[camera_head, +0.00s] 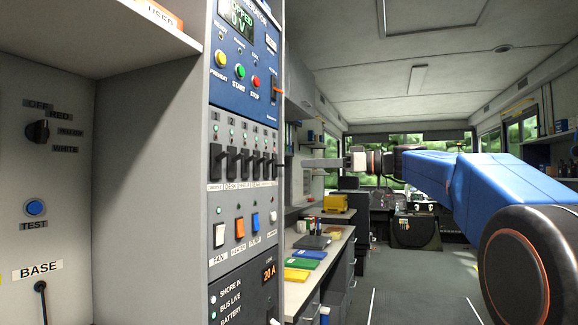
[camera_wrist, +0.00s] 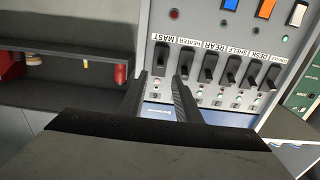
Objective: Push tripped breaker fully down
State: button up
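A row of black breaker levers (camera_head: 243,165) is on the grey panel in the head view. The wrist view shows it upside down, with the MAST lever (camera_wrist: 160,58) at the left end, then the HEATER lever (camera_wrist: 186,62), the REAR lever (camera_wrist: 210,67) and several more. My gripper (camera_wrist: 160,77) is open and empty. Its two black fingers reach towards the MAST lever, one on each side of its column. I cannot tell whether they touch it. Which lever is tripped is not clear.
Rocker switches (camera_head: 240,227) sit below the breakers, and a blue generator panel (camera_head: 243,60) with push buttons is above. A shelf (camera_wrist: 65,60) with red items is beside the panel in the wrist view. A desk (camera_head: 310,265) and open aisle lie behind.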

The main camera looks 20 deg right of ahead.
jog(key=x, duration=0.8)
grip_shut()
